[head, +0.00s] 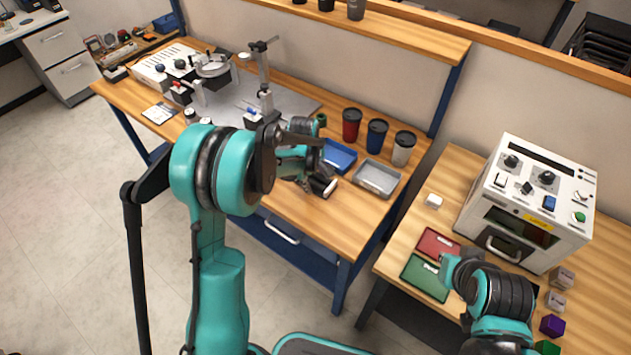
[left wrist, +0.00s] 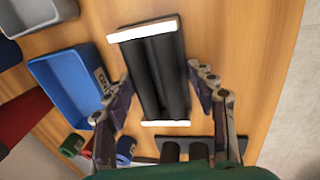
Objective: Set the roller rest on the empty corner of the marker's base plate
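The roller rest, black rollers between white end plates, shows in the left wrist view (left wrist: 160,75); a white end also shows in the head view (head: 330,187). My left gripper (left wrist: 158,78) has one finger on each side of it, very close to its sides; whether they press on it is unclear. In the head view my left gripper (head: 312,180) is over the front of the bench. The marker's grey base plate (head: 228,108) lies farther back, with a column (head: 262,75) and fixtures on it; my arm hides part of it. My right gripper (head: 452,272) is low at right, fingers unclear.
A blue tray (head: 340,157) and a grey tray (head: 377,179) lie right of my left gripper. Several lidded cups (head: 377,136) stand behind them. A white machine (head: 528,200), red tray (head: 437,243) and green tray (head: 426,278) are on the right bench.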

